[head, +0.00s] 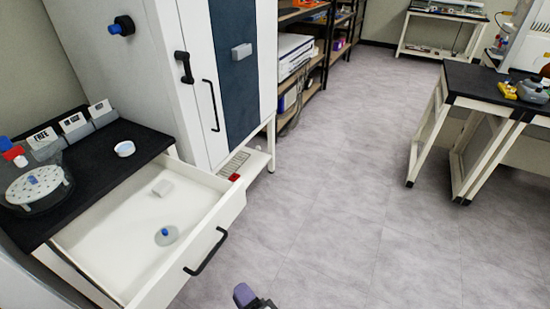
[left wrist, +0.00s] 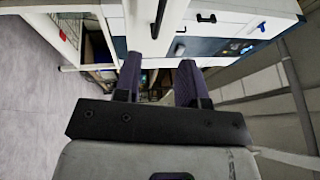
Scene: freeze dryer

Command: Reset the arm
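My left gripper (head: 248,297) shows only as a small purple-grey piece at the bottom edge of the head view, over the floor to the right of the open drawer. In the left wrist view my left gripper (left wrist: 159,72) has its two dark purple fingers apart with nothing between them. It points toward a white cabinet with black handles, and touches nothing that I can see. Most of the left arm is out of the head view. My right gripper is in neither view.
An open white drawer (head: 228,207) under a black counter (head: 105,168) juts into the room, holding a blue-capped flask (head: 166,236). The tall white freeze dryer cabinet (head: 186,87) stands behind it. A black-topped table (head: 472,80) stands at right. The grey floor (head: 340,210) between is clear.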

